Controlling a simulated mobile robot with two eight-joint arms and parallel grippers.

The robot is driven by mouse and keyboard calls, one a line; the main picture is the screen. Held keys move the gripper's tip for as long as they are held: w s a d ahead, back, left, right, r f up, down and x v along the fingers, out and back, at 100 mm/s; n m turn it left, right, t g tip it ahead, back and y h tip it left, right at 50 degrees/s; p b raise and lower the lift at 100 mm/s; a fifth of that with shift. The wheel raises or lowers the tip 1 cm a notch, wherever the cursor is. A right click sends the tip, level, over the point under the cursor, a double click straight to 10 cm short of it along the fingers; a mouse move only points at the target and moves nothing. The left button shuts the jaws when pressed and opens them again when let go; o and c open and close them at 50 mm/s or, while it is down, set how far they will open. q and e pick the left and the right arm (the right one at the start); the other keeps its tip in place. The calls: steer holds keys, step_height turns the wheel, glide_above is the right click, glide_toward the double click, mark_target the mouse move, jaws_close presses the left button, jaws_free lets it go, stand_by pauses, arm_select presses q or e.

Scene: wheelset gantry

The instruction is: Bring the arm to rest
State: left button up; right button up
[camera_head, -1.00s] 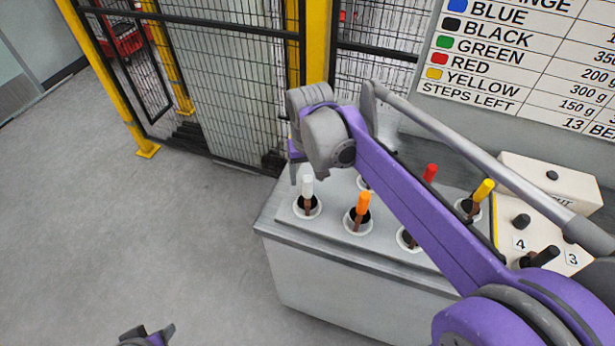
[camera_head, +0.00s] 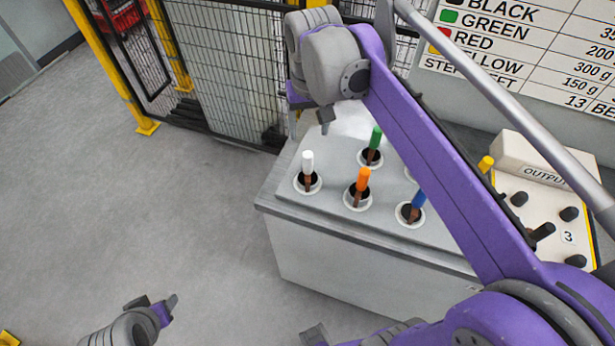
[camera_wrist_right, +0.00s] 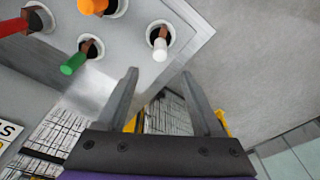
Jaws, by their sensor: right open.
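My right arm reaches from the lower right over the grey cabinet. My right gripper (camera_head: 310,120) points down above the cabinet's back left part, near the white-tipped (camera_head: 307,162) and green-tipped (camera_head: 376,138) handles. In the right wrist view its two fingers (camera_wrist_right: 160,76) are apart with nothing between them. The white (camera_wrist_right: 160,48) and green (camera_wrist_right: 74,63) handles lie beyond the fingertips, apart from them. My left gripper (camera_head: 155,308) is at the lower left over bare floor; its jaw gap is unclear.
The grey cabinet (camera_head: 350,262) also holds orange (camera_head: 362,180) and blue (camera_head: 418,200) handles in round sockets. A box marked OUTPUT (camera_head: 535,160) and black knobs stand right. A mesh fence (camera_head: 225,80) with yellow posts is behind. Floor at left is clear.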

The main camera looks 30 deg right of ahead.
steer(key=s+a+f+n+t, duration=0.1)
steer(key=s+a+f+t, duration=0.1)
steer(key=s+f, duration=0.5)
steer(key=s+a+f+n+t, duration=0.2)
steer(key=s+a+f, duration=0.2)
steer(key=f, duration=0.6)
steer(key=s, duration=0.2)
steer(key=shift+s+a+n, duration=0.2)
steer(key=shift+s+n, duration=0.1)
steer(key=shift+s, duration=0.05)
